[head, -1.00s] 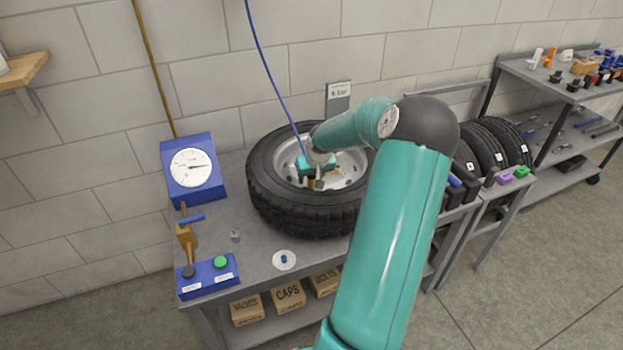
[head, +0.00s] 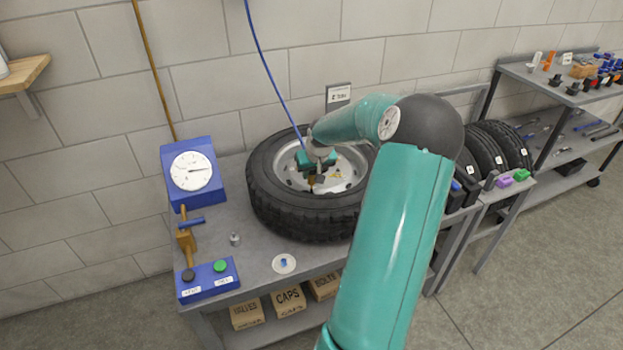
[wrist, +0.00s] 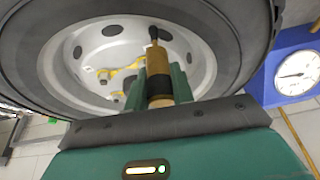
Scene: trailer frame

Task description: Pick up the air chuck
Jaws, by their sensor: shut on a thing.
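The air chuck (wrist: 159,88) is a brass-coloured cylinder with a black band and a dark tip. In the wrist view it stands between the two green fingers of my gripper (wrist: 160,76), which is shut on it. In the head view my gripper (head: 317,166) is over the wheel's hub, and the chuck is mostly hidden by it. The blue air hose (head: 272,78) comes down from above to my gripper. The wheel (head: 270,208), a black tyre on a silver rim, lies flat on the bench; its rim (wrist: 95,62) shows behind the chuck.
A blue gauge box (head: 193,170) and a blue button box (head: 207,279) stand left of the wheel. A small grey part (head: 235,239) and a white disc (head: 284,264) lie on the bench (head: 250,260). Tyres (head: 500,145) and a shelf of tools (head: 560,125) are to the right.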

